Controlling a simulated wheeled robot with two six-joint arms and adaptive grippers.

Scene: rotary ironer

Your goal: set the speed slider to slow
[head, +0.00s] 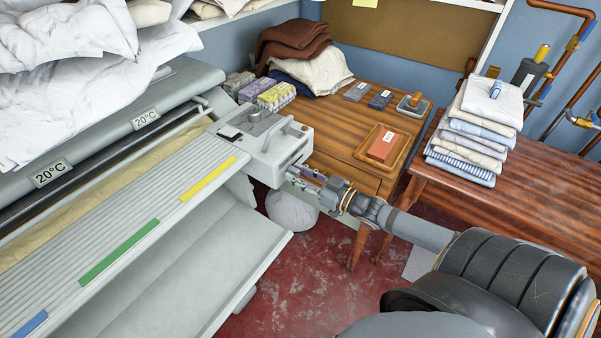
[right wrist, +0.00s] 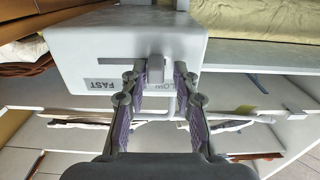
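The ironer's grey control box (head: 262,142) stands at the right end of the ironer. In the right wrist view its face shows a dark horizontal slot (right wrist: 95,66), a FAST label (right wrist: 100,85) on the left and a partly hidden label ending in "LOW" on the right. The grey slider knob (right wrist: 155,68) sits toward the right, above the "LOW" label. My right gripper (head: 303,177) is at the box's front face. In the wrist view its fingers (right wrist: 157,76) are apart, one on each side of the knob, with visible gaps. My left gripper is out of view.
The ironer's slatted feed board (head: 120,205) extends left of the box, with white linen (head: 80,90) above. A wooden table (head: 345,125) with several small items stands behind. Folded cloths (head: 475,130) are stacked on a bench at right. The red floor (head: 310,285) is open in front.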

